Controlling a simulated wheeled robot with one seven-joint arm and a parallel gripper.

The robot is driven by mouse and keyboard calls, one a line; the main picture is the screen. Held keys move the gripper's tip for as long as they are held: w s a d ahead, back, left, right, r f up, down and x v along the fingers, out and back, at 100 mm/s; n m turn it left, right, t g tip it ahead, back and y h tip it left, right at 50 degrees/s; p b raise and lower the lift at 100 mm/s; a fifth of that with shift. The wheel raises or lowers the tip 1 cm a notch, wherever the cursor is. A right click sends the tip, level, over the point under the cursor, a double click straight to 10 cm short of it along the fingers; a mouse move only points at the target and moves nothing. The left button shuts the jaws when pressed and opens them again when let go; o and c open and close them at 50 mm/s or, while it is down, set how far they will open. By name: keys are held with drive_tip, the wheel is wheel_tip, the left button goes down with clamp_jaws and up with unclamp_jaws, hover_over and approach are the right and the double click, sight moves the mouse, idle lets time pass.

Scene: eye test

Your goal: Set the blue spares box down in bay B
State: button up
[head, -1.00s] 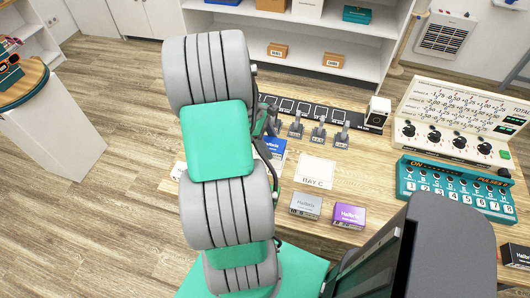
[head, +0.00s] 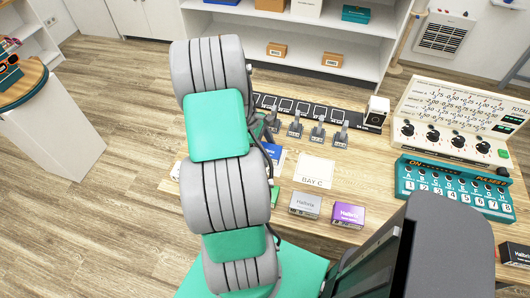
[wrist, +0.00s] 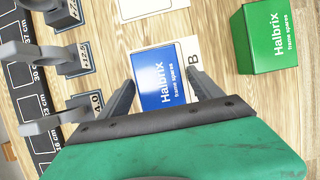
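The blue spares box (wrist: 158,82) lies flat, label up, on the white bay B card (wrist: 194,58) in the wrist view. White card shows along its edges. In the head view the blue box (head: 272,152) is partly hidden behind my arm, which also hides the gripper.
A green box (wrist: 268,36) stands right of the blue one in the wrist view. The empty bay C card (head: 314,171), a grey box (head: 305,204) and a purple box (head: 348,214) are nearby. Several grey stands (head: 318,133) line the black strip behind.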

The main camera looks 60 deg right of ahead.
drive_tip(key=shift+r, duration=0.1)
drive_tip(key=d+v, duration=0.1)
drive_tip(key=v, duration=1)
drive_tip(key=w+a+r+t+h, duration=0.1)
drive_tip(key=w+a+r+t, duration=0.1)
drive_tip(key=w+a+r, duration=0.4)
drive_tip(key=w+a+r+t, duration=0.2)
drive_tip(key=w+a, duration=0.2)
drive_tip(key=a, duration=0.5)
drive_tip(key=w+a+r+t, duration=0.1)
drive_tip(key=w+a, duration=0.3)
drive_tip(key=a, duration=0.4)
drive_tip(key=s+a+r+m+t+y, duration=0.1)
drive_tip(key=s+a+t, duration=0.1)
drive_tip(key=a, duration=1.4)
drive_tip(key=shift+s+a+m+t+y, duration=0.25)
drive_tip(key=shift+a+m+t+y, duration=0.05)
drive_tip(key=shift+t, duration=0.1)
